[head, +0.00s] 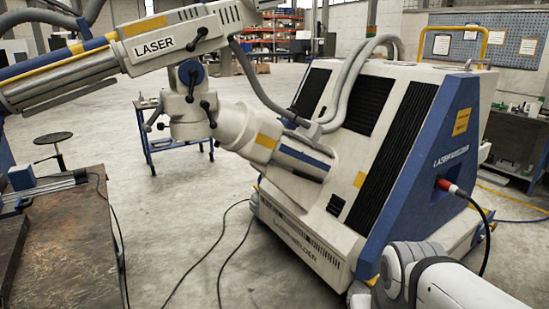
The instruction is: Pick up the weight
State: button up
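I cannot make out a weight anywhere in the head view. A white and grey rounded arm link, which looks like mine, shows at the bottom right edge. My gripper is outside the picture, so its state and what it may hold are hidden.
A large white and blue laser welder (300,232) fills the centre and right, its long arm (165,45) reaching to the upper left. A worn workbench (75,235) stands at the left. A stool (53,140) is behind it. Black cables (217,255) cross the otherwise open floor.

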aim_at(214, 61)
jog(key=u, duration=0.2)
jog(key=i, duration=0.7)
jog(key=u, duration=0.4)
jog(key=k, duration=0.85)
jog(key=u, duration=0.15)
jog(key=i, duration=0.8)
jog(key=u, duration=2.9)
